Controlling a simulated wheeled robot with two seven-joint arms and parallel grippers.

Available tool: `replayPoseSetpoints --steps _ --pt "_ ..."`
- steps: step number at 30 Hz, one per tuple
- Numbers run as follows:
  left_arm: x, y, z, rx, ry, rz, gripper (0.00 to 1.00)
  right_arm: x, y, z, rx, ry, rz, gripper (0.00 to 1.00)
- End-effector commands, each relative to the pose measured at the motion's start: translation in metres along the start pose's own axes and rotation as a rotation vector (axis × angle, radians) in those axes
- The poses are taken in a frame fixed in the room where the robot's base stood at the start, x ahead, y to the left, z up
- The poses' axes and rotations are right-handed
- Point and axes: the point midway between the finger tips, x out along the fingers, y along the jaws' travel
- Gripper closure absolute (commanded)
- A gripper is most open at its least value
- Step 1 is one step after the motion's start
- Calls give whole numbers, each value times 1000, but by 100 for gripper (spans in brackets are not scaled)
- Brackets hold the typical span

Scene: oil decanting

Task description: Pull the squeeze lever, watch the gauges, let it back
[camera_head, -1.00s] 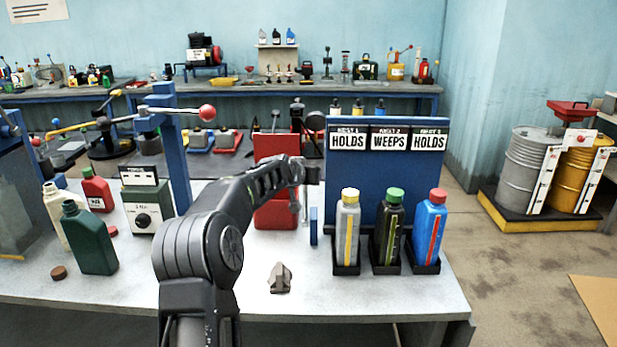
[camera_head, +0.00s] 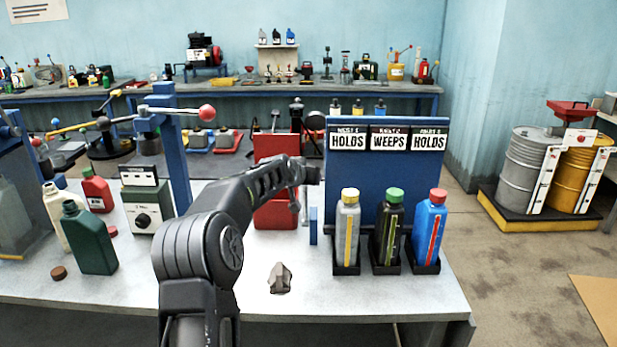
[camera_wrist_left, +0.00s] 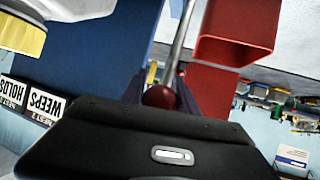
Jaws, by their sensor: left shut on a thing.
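My left arm reaches over the bench from the bottom of the head view. My left gripper (camera_head: 310,174) is in front of the red stand (camera_head: 276,212), its fingers hard to see there. In the left wrist view my left gripper (camera_wrist_left: 160,98) is shut on a red ball knob (camera_wrist_left: 159,96) at the end of a thin metal lever rod (camera_wrist_left: 181,38). The blue panel (camera_head: 356,180) carries signs reading HOLDS, WEEPS and HOLDS. Below it a grey bottle (camera_head: 348,222), a dark bottle (camera_head: 388,222) and a blue bottle (camera_head: 429,226) stand upright in black holders. My right gripper is not in view.
A green dial box (camera_head: 146,212), a green jug (camera_head: 90,240), a cream jug and a red bottle stand at left. A blue post (camera_head: 176,160) with a red-knobbed lever (camera_head: 206,112) rises behind them. A small grey block (camera_head: 280,278) lies on the front bench, with clear surface around it.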

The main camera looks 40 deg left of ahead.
Motion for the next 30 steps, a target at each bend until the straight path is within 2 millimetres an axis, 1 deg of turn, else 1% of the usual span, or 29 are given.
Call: replayPoseSetpoints --steps 1,8,9,15,16,25,28,30 --pt "5 -4 14 0 -26 -4 100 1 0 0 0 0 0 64" --pt "5 -4 14 0 -26 -4 100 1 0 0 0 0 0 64" --pt "5 -4 14 0 -26 -4 61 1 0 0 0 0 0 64" --pt "3 -2 9 0 -17 -3 45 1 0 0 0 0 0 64" --pt "3 -2 8 0 -16 -2 43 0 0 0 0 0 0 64" --pt "0 -1 5 0 -8 -1 43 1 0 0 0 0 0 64" --pt "-7 -1 5 1 -8 -1 43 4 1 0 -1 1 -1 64" --pt "-14 -1 5 1 -7 -1 43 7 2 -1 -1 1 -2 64"
